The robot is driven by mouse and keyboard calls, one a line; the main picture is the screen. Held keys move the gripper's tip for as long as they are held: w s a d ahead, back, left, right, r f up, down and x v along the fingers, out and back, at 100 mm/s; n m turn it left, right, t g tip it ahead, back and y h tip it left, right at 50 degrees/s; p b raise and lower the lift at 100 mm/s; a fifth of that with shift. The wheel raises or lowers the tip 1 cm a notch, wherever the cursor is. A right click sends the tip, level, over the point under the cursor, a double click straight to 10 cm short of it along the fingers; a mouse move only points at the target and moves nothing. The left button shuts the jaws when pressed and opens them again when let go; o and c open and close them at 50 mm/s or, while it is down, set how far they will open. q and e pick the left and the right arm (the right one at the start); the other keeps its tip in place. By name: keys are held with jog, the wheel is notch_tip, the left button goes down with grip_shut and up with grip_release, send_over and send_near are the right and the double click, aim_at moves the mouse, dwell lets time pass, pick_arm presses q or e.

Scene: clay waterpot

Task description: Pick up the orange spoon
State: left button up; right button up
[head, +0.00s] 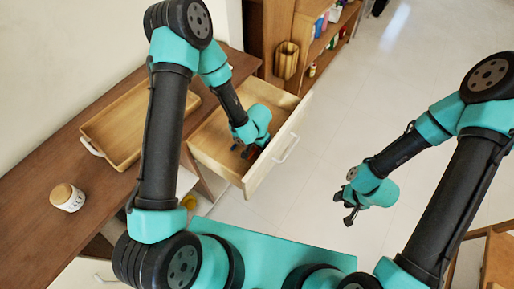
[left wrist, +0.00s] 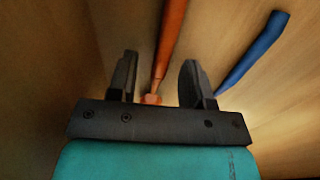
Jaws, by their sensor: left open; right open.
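The orange spoon (left wrist: 171,38) lies lengthwise on the floor of the open wooden drawer (head: 211,158). In the left wrist view its narrow length runs between the two dark fingers of my left gripper (left wrist: 158,60), with a gap on both sides. Its far part runs out of the top of that view. My left gripper is open and reaches down inside the drawer; in the head view (head: 242,150) the arm mostly hides what lies under it. My right gripper (head: 349,210) is open and empty, above the floor right of the drawer.
A blue utensil (left wrist: 255,52) lies right of the spoon in the drawer. The drawer's front with its white handle (head: 286,149) faces right. A shelf (head: 325,40) stands behind.

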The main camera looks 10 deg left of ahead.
pick_arm(q)
jog(key=shift+f, duration=0.1)
dwell(0.4)
grip_shut()
